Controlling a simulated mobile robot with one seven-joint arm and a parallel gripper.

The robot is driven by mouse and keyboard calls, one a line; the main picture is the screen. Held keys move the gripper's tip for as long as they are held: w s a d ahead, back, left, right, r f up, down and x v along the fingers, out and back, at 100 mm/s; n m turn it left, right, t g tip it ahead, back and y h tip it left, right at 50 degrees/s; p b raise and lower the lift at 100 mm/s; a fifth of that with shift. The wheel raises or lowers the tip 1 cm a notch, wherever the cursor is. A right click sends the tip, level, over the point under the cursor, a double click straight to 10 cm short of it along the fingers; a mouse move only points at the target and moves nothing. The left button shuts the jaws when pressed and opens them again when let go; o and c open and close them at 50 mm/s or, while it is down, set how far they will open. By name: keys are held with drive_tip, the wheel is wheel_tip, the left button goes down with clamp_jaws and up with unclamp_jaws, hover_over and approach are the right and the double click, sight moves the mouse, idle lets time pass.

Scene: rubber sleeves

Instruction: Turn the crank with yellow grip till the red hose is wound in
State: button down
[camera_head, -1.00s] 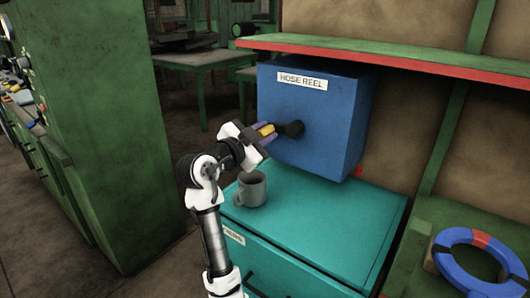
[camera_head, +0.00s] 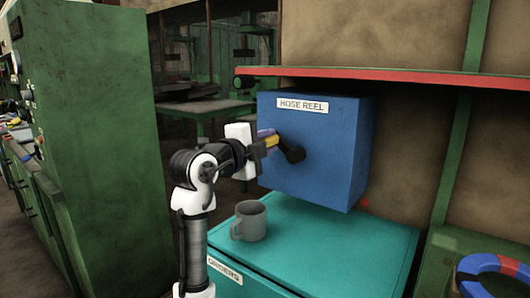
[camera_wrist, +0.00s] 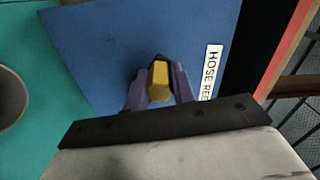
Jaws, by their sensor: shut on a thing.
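The hose reel is a blue box (camera_head: 320,160) with a HOSE REEL label, mounted above a teal cabinet. A black crank (camera_head: 291,152) sticks out of its front face. The crank's yellow grip (camera_wrist: 159,82) lies between the two purple fingers of my gripper (camera_wrist: 158,88) in the wrist view. My gripper (camera_head: 268,142) is shut on the yellow grip, up and left of the crank's hub in the head view. A small red bit (camera_head: 365,203), perhaps the hose end, shows at the box's lower right; most of any hose is hidden.
A grey mug (camera_head: 250,221) stands on the teal cabinet (camera_head: 320,245) below my gripper. A red-edged green shelf (camera_head: 400,75) runs just above the box. A blue and red ring (camera_head: 495,265) lies at the lower right. A tall green cabinet (camera_head: 95,110) stands at the left.

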drive_tip(key=shift+s+d+r+m, duration=0.1)
drive_tip(key=shift+r+m, duration=0.1)
drive_tip(key=shift+m, duration=0.3)
drive_tip(key=c, duration=1.2)
unclamp_jaws()
drive_tip(key=shift+o, duration=0.2)
drive_tip(key=b+v, duration=0.2)
drive_tip(key=v, duration=1.1)
drive_tip(key=shift+s+a, duration=0.25)
drive_tip(key=shift+s, duration=0.1)
